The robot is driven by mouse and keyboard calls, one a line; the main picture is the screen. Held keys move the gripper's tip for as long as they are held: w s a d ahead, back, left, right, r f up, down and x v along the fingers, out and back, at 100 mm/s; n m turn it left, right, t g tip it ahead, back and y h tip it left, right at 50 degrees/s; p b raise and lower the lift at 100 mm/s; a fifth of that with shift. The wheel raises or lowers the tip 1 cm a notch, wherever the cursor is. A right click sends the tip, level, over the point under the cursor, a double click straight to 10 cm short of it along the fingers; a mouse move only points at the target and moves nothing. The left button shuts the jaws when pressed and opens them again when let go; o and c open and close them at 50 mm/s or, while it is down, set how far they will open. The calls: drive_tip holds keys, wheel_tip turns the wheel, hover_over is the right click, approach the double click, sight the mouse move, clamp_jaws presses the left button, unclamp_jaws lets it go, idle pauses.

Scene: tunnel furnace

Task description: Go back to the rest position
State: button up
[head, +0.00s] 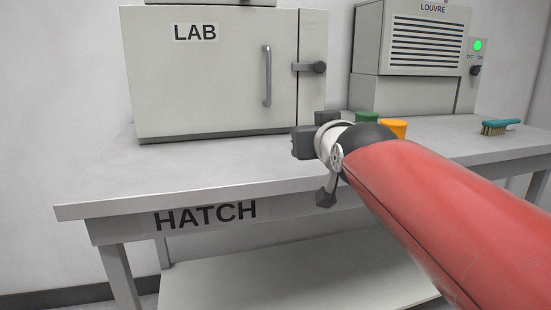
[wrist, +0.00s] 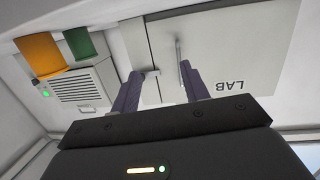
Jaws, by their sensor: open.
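My gripper (wrist: 160,68) is open and empty in the wrist view, its two dark fingers spread apart. They point toward the LAB cabinet (wrist: 222,40), which appears upside down there. In the head view my gripper (head: 314,130) is above the bench's front part, before the gap between the LAB cabinet (head: 205,95) and the louvre unit (head: 425,50). My red arm reaches in from the lower right. The LAB door is shut, with a vertical handle (head: 267,76) and a dark latch knob (head: 320,67) at its right. Neither is visibly held.
A green cup (head: 366,117) and an orange cup (head: 394,127) stand on the bench (head: 220,165), partly hidden by my arm. A brush (head: 497,127) lies at the right. A green light (head: 477,45) glows beside the louvre unit. The bench's left front is clear.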

drive_tip(key=s+d+f+g+h, duration=0.1)
drive_tip(key=s+d+f+g, duration=0.1)
drive_tip(key=s+f, duration=0.6)
drive_tip(key=s+d+f+m+g, duration=0.1)
drive_tip(key=s+d+f+g, duration=0.2)
drive_tip(key=s+f+g, duration=0.2)
drive_tip(key=s+d+f+m+g+h+p, duration=0.1)
drive_tip(key=s+d+f+g, duration=0.2)
drive_tip(key=s+f, duration=0.8)
wheel_tip(320, 180, down, 4)
drive_tip(key=shift+d+r+g+h, duration=0.2)
drive_tip(key=shift+g+h, duration=0.1)
idle(0.8)
